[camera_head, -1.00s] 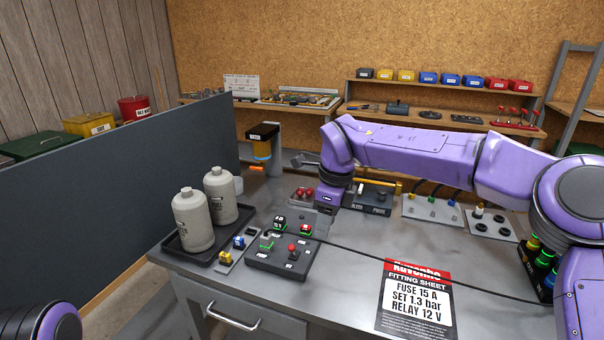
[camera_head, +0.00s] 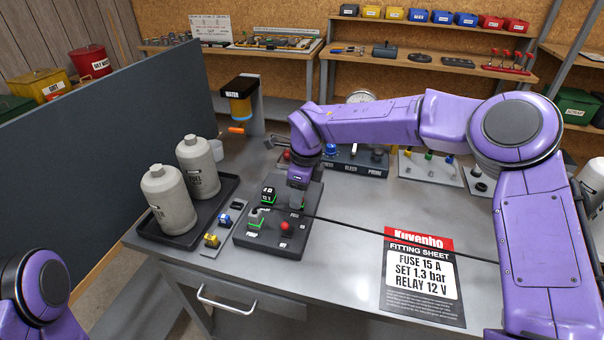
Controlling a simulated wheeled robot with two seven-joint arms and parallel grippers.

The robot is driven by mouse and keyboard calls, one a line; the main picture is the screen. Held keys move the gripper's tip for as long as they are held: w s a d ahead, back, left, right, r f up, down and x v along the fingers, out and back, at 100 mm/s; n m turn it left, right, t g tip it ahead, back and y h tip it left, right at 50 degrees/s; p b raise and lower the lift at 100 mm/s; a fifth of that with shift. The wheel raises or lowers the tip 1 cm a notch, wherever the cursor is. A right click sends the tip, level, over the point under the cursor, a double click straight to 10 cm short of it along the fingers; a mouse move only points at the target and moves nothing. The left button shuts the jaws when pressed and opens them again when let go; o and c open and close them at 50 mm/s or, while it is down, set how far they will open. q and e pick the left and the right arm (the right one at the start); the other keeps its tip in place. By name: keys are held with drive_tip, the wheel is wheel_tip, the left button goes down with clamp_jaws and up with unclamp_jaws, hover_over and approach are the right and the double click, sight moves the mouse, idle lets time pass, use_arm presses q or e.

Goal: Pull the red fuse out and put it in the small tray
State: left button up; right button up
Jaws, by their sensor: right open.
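A dark block (camera_head: 265,243) near the table's front left carries a black labelled plug (camera_head: 267,195), a green-based plug (camera_head: 255,217) and a round red knob (camera_head: 286,229). My right gripper (camera_head: 297,202) points down over the block's back right part, its jaws open. The red-topped plug, which looks like the red fuse, is hidden behind this gripper, so I cannot tell whether the fingers touch it. I cannot make out for certain which thing is the small tray. My left gripper is out of view; only part of my left arm shows at lower left.
A black tray (camera_head: 227,190) with two grey bottles stands left of the block. A narrow plate (camera_head: 211,251) with yellow, blue and black pieces lies between. The table's middle is mostly clear.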

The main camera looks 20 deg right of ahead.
drive_tip(key=shift+w+f, duration=0.45)
drive_tip(key=shift+f, duration=0.2)
drive_tip(key=shift+s+r, duration=0.25)
drive_tip(key=shift+s, duration=0.25)
drive_tip(key=c, duration=0.4)
drive_tip(key=shift+w+f, duration=0.1)
clamp_jaws()
drive_tip(key=shift+w+a+r+p, duration=0.1)
drive_tip(key=shift+r+p, duration=0.85)
drive_tip(key=shift+r, duration=0.1)
